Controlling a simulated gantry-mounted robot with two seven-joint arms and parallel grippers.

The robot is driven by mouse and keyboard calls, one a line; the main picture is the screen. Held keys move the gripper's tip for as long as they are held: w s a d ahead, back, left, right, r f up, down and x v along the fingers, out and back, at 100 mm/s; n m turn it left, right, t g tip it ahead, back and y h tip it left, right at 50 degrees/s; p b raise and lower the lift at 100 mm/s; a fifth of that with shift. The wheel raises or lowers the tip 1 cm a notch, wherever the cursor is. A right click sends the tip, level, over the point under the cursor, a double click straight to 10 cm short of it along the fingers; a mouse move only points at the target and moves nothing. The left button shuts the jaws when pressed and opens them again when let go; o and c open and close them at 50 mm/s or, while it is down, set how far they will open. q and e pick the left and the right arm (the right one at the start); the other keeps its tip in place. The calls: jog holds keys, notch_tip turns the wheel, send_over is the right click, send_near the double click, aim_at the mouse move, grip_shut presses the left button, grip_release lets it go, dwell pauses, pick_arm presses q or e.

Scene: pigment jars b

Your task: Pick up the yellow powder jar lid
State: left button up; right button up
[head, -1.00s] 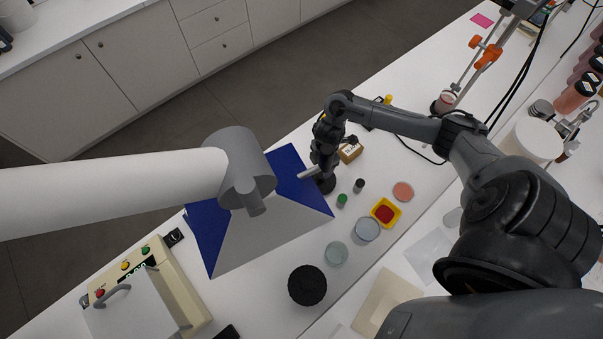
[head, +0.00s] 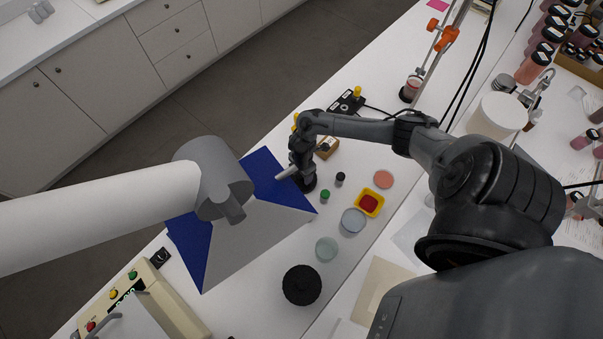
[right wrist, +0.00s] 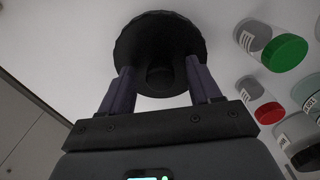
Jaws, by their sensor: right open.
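My right gripper (head: 302,172) points down at a dark round piece (head: 304,186) on the white bench. In the right wrist view, my right gripper (right wrist: 157,82) is open, with one finger on each side of a dark round, ridged piece (right wrist: 150,28). I cannot tell whether the fingers touch it, or whether it is the yellow powder jar's lid. No yellow lid shows clearly. A green-capped jar (head: 325,195) and a dark-capped jar (head: 340,178) stand close by. Green-capped (right wrist: 284,53) and red-capped (right wrist: 268,112) jars show in the wrist view. My left gripper is not in view.
A blue and grey sheet (head: 250,245) is at left. A white pipe-like arm (head: 100,215) hangs over the left side.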

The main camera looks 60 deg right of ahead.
jog(key=shift+f, duration=0.45)
jog(key=c, duration=1.1)
jog(key=shift+r, duration=0.1)
